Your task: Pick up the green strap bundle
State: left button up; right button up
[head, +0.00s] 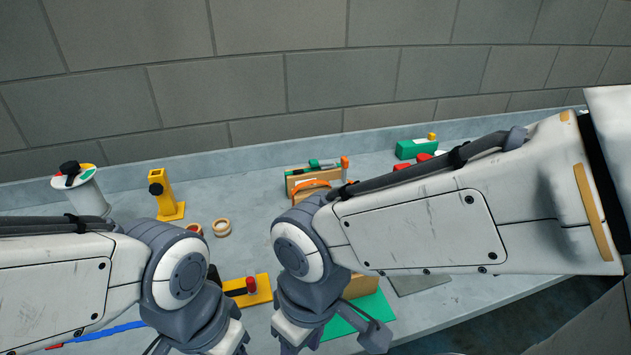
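I cannot clearly tell which item is the green strap bundle. A green block (416,148) with a yellow piece lies at the back right, a green bar (325,164) lies on a brown box at the back middle, and a flat green sheet (362,312) lies by my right wrist. My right gripper (333,340) points down at the bottom middle, beside the green sheet. My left gripper (200,346) points down at the bottom, left of the right one. Both fingertips are cut off or hidden, so their opening is unclear.
A yellow stand (166,197) and a white post (88,194) with a coloured top stand at the left. Wooden rings (221,227) lie between them and my arms. A yellow block (248,290) is near my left wrist. A wall closes the back.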

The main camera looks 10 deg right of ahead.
aim_at(294, 176)
jog(key=k, duration=1.2)
jog(key=z, duration=0.75)
jog(key=i, duration=1.05)
jog(key=u, duration=0.5)
jog(key=i, duration=0.55)
jog(key=u, duration=0.75)
jog(key=i, duration=0.6)
jog(key=u, duration=0.05)
